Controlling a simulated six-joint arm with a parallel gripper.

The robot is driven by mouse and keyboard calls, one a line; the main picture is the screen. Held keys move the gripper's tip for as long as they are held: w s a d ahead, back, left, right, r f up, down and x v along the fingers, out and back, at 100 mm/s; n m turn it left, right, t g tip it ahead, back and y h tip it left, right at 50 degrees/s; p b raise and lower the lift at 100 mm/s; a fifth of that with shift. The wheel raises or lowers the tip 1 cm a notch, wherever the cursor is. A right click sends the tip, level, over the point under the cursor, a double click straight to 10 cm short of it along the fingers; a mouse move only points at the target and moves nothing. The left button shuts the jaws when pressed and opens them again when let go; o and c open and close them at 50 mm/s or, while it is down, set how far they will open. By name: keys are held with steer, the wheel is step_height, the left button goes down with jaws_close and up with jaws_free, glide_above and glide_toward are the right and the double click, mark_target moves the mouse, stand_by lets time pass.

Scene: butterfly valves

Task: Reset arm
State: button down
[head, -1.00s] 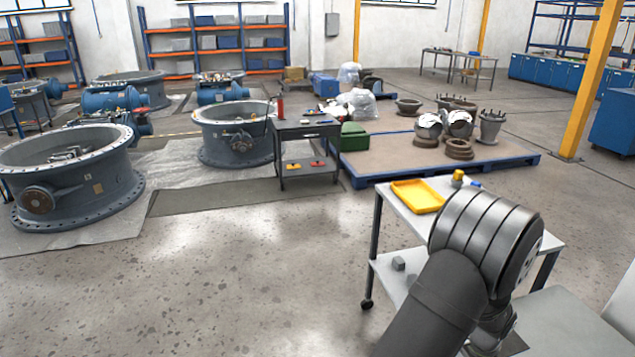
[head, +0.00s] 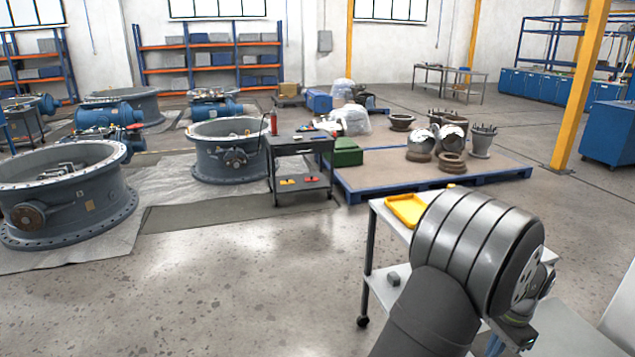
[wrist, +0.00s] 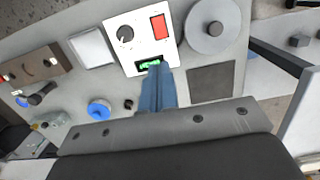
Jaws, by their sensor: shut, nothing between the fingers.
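My gripper (wrist: 163,68) shows in the wrist view as a pair of blue fingers, shut with nothing between them. Their tips overlap the lower edge of a white panel (wrist: 111,24), beside a green part (wrist: 147,65) in a dark slot; contact cannot be told. The panel also bears a black knob (wrist: 125,34) and a red rectangle (wrist: 159,27). In the head view my dark arm fills the lower right, and the fingers are hidden.
In the wrist view a grey disc (wrist: 213,27), a dark square (wrist: 211,83), a blue round part (wrist: 98,110) and a brown box (wrist: 38,65) surround the panel. In the head view a yellow tray (head: 404,210) lies on a cart left of my arm. Large valves (head: 62,210) stand at left.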

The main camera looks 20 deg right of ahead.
steer(key=shift+f, duration=1.5)
steer(key=c, duration=2.1)
jaws_free()
steer(key=o, duration=0.3)
steer(key=shift+s+d+r, duration=0.1)
steer(key=shift+s+d, duration=0.05)
steer(key=shift+s, duration=0.05)
steer(key=o, duration=1.1)
steer(key=shift+h, duration=0.6)
steer(key=s+d+r, duration=0.1)
steer(key=s+d, duration=0.2)
steer(key=s+d+r, duration=0.1)
steer(key=d, duration=0.1)
steer(key=shift+s+d+r, duration=0.1)
steer(key=shift+s+r, duration=0.15)
steer(key=shift+r, duration=0.05)
steer(key=o, duration=0.7)
step_height(320, 180, down, 2)
steer(key=shift+f, duration=0.15)
step_height(320, 180, down, 7)
steer(key=shift+f, duration=0.15)
step_height(320, 180, up, 10)
